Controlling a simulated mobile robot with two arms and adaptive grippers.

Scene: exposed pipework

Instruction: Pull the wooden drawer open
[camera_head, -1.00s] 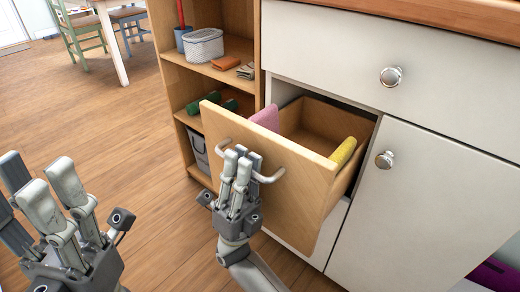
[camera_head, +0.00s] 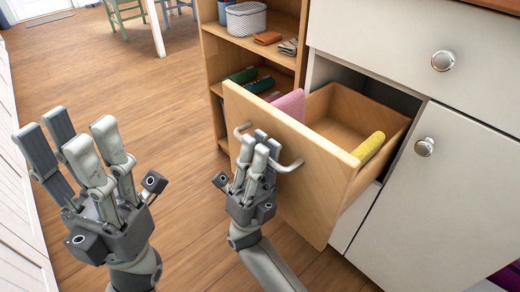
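The wooden drawer (camera_head: 312,204) sticks partly out of the white cabinet, with its inside showing from above. A pink item (camera_head: 290,104) and a yellow item (camera_head: 369,147) lie in it, along the left and right sides. Its pale curved handle (camera_head: 291,166) is on the front panel. My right gripper (camera_head: 259,147) is at the handle, its fingers together around the middle of the bar, which they hide. My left gripper (camera_head: 74,135) is open and empty, with fingers spread, over the floor on the left, well apart from the drawer.
A wooden shelf unit (camera_head: 259,49) with a basket (camera_head: 246,19) and cloths stands left of the drawer. The white cabinet's upper drawer (camera_head: 395,38) and door (camera_head: 412,208) have round knobs and are shut. Wooden floor (camera_head: 140,80) is clear on the left.

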